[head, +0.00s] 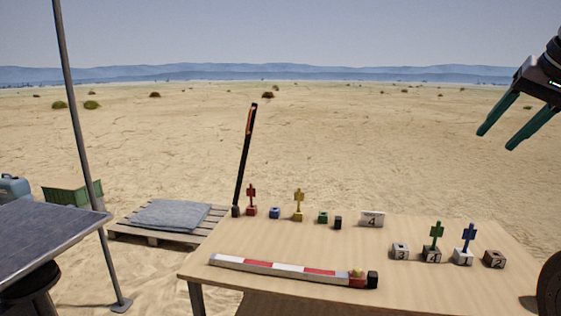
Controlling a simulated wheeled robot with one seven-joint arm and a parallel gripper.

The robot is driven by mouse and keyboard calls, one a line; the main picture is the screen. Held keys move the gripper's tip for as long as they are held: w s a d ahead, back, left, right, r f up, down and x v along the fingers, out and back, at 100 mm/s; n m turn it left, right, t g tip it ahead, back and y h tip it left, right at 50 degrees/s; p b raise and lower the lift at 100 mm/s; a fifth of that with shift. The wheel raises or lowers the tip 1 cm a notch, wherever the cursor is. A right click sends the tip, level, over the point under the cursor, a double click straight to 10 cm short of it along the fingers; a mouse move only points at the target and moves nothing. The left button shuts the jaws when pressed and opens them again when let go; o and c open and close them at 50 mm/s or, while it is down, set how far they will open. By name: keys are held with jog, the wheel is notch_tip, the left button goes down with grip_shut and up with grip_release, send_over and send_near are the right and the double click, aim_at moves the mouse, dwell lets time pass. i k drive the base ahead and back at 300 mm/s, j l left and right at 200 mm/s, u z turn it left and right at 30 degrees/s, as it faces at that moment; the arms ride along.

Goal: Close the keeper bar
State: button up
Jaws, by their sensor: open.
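The keeper bar (244,160) is a long black bar with an orange part near its top. It stands almost upright, leaning slightly right, at the back left of the wooden table (300,240). Its foot meets a small dark block there. A row of small coloured blocks runs right from it: a red one (251,211) with a red tag, a blue one (274,213), a yellow one (298,215) with a yellow tag, a green one (322,217). A small black block (338,222) ends the row. My gripper (495,141) is open and empty, high at the upper right, far from the bar.
A red-and-white striped rod (285,268) lies along the table's front, with a black block (372,280) at its right end. Numbered blocks (400,252) stand at the right, some with green or blue tags. A thin pole (80,140) rises left of the table.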

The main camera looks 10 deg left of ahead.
aim_at(254, 110)
jog(key=i+j+u, duration=0.15)
jog(key=j, duration=0.25)
jog(key=i+j+u, duration=0.15)
jog(key=j, duration=0.25)
jog(key=i+j+u, duration=0.15)
jog(key=i+j, duration=0.15)
